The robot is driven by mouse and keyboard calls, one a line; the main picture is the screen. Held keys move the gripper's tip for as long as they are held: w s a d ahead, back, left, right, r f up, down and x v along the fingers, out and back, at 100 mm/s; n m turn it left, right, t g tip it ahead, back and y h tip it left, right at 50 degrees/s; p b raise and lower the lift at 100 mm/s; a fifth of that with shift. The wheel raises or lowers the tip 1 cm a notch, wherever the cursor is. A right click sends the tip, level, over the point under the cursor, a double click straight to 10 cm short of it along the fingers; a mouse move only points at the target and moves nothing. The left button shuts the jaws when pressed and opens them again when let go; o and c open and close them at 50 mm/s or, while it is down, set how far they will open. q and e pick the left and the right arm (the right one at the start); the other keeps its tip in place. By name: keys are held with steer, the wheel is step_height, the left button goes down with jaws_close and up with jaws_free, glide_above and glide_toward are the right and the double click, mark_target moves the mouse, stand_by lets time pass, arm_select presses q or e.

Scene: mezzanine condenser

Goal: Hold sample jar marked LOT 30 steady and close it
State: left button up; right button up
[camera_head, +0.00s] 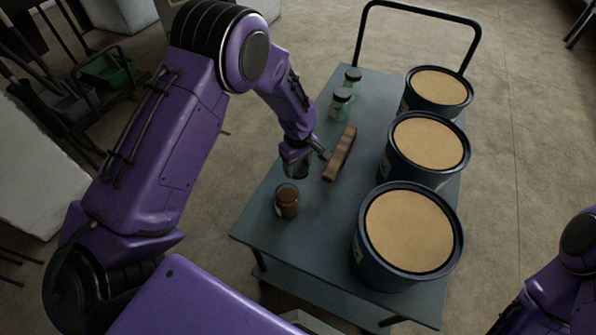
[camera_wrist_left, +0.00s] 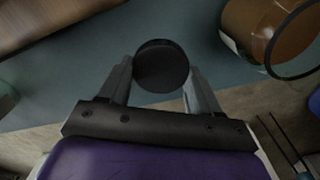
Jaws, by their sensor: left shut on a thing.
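A sample jar (camera_head: 287,203) with brown contents stands upright near the cart's front left edge, with no lid seen on it. It also shows at the upper right of the left wrist view (camera_wrist_left: 262,28), with an open rim. Its marking is not readable. My left gripper (camera_head: 305,162) is shut on a round black lid (camera_wrist_left: 161,66), held between its two fingers. The lid is above the cart, just behind the jar in the head view and apart from it. My right gripper is out of view; only part of the right arm shows at the right edge.
The blue-grey cart top (camera_head: 262,222) carries three large dark tubs with tan tops (camera_head: 410,232) along its right side. A brown block (camera_head: 340,154) lies beside my left gripper. Two greenish jars with black lids (camera_head: 341,105) stand farther back. A black handle (camera_head: 420,12) rises at the far end.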

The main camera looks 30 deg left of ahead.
mark_target(299, 169)
arm_select(q)
step_height(299, 169, up, 6)
steer(key=shift+r, duration=0.15)
stand_by(0.3)
steer(key=shift+s+d+r+m, duration=0.1)
steer(key=shift+d+r+m, duration=0.2)
steer(key=shift+m, duration=0.1)
steer(key=s+d+r+m, duration=0.4)
steer(key=r+m, duration=0.4)
steer(key=m, duration=0.4)
steer(key=shift+d, duration=0.6)
steer(key=shift+r, duration=0.1)
